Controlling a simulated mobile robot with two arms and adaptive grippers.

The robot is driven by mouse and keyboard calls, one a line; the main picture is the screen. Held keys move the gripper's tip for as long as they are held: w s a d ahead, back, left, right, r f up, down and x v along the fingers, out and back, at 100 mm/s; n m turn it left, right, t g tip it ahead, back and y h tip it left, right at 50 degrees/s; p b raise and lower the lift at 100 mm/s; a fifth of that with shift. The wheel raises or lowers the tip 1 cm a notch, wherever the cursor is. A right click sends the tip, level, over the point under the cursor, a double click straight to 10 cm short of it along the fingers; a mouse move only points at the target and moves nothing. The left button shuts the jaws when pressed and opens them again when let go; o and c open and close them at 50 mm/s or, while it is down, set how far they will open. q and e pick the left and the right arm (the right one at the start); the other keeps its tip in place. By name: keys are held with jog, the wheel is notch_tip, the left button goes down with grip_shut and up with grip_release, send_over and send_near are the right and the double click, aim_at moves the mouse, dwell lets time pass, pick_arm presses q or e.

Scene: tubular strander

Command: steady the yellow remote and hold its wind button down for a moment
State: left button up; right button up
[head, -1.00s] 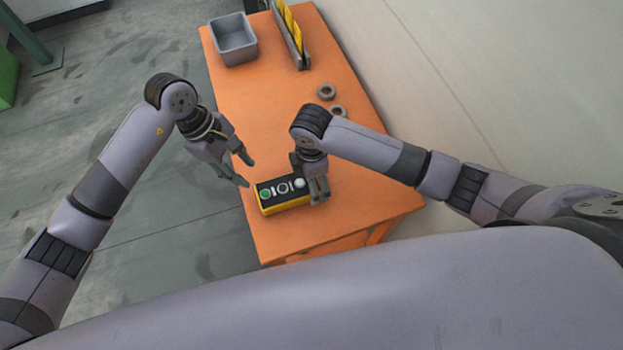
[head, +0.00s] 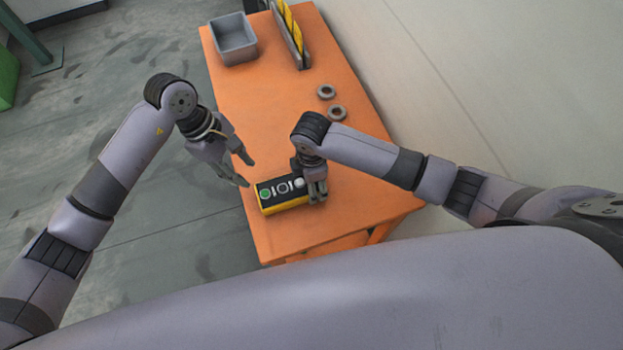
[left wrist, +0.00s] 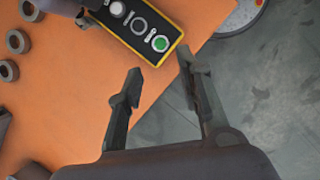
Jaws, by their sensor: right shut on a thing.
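The yellow remote (head: 270,209) lies near the front left edge of the orange table, its black face up with a green button (head: 265,194) at its left end, a grey one in the middle and a pale one at its right end. My right gripper (head: 317,196) is shut on the remote's right end. My left gripper (head: 246,173) is open and empty, just left of and behind the remote, by the table's left edge. In the left wrist view the remote (left wrist: 157,58) lies beyond the open fingers (left wrist: 160,80), green button nearest. Button labels are unreadable.
The orange table (head: 285,130) has a grey bin (head: 234,40) at its far left corner and a rack with yellow plates (head: 291,35) beside it. Two grey rings (head: 327,92) lie near the right edge. The table middle is clear.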

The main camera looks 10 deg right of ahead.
jog(key=c, duration=0.8)
pick_arm(q)
grip_shut()
dwell(1.1)
